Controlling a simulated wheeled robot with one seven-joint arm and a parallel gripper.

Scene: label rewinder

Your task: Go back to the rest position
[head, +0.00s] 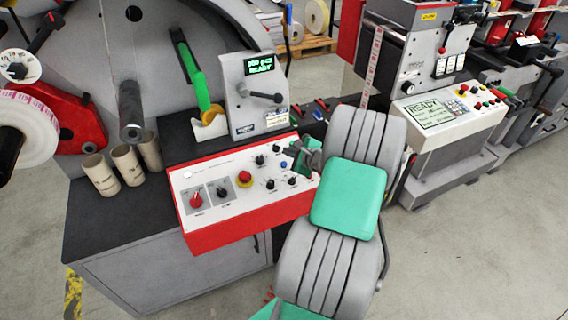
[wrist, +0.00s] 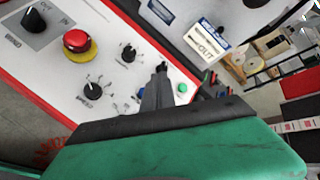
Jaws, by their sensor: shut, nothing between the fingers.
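My gripper (head: 306,157) is over the right end of the white control panel (head: 215,217) with its red frame, in the head view. In the wrist view, my gripper (wrist: 161,72) points across the same panel (wrist: 60,72), its fingers together and empty. I cannot tell whether the fingertips touch the panel. A blue button (wrist: 143,94) and a green button (wrist: 183,88) show on either side of the fingers. My arm hides part of the panel's right end.
A red mushroom button (head: 244,177) on yellow and several black knobs stand on the panel. Cardboard cores (head: 100,175) stand at left. A second machine's console (head: 450,108) is at right. Open floor lies at lower right.

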